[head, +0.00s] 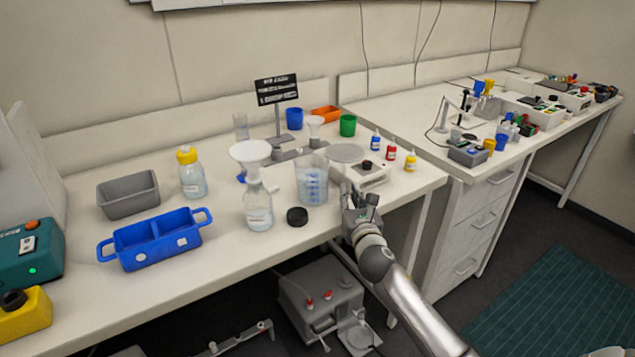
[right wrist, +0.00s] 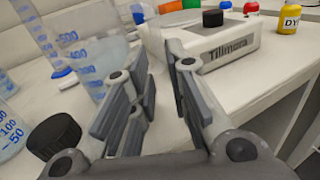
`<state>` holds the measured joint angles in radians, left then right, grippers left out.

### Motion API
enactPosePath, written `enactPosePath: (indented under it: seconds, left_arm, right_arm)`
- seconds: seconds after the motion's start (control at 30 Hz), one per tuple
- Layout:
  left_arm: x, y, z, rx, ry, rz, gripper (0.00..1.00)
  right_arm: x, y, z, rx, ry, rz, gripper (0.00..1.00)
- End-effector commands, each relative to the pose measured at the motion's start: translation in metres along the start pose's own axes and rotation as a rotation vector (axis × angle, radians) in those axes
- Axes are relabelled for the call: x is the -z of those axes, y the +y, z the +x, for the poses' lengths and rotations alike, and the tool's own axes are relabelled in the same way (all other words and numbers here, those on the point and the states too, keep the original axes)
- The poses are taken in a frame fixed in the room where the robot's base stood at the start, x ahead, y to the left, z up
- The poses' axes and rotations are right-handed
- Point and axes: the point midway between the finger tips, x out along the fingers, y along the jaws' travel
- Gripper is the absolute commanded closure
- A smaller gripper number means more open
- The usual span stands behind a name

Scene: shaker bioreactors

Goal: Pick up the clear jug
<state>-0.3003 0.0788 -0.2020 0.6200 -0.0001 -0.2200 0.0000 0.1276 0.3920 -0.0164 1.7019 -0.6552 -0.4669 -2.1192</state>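The clear jug (head: 312,182) with blue graduation marks stands upright on the white bench near its front edge, holding some clear liquid. In the right wrist view the jug (right wrist: 95,55) is left of the fingers, partly hidden by the left finger. My right gripper (head: 360,203) is just right of the jug at the bench's front edge. In the right wrist view my right gripper (right wrist: 162,70) is open, with nothing between its fingers. My left gripper is not in view.
A bottle with a white funnel (head: 257,205) and a black cap (head: 297,216) are left of the jug.

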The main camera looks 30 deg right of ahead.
Motion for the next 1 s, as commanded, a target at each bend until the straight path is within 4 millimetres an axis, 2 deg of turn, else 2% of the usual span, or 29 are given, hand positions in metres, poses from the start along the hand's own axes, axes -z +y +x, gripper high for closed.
enactPosePath:
  seconds: [0.2,0.4,0.67,0.8,1.0]
  left_arm:
    - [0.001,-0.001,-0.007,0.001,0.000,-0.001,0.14]
    - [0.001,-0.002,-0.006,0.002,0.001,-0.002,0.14]
    - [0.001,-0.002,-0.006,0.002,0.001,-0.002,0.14]
    - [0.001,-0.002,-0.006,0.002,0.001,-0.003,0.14]
    - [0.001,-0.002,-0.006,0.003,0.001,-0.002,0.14]
  right_arm:
    - [-0.008,0.002,0.029,0.002,0.000,0.005,0.84]
    - [-0.006,0.001,0.047,0.001,0.000,0.002,0.84]
    - [-0.005,0.001,0.049,0.000,0.000,0.002,0.84]
    - [-0.005,0.001,0.049,0.000,0.000,0.002,1.00]
    - [-0.005,0.001,0.049,0.000,0.000,0.001,1.00]
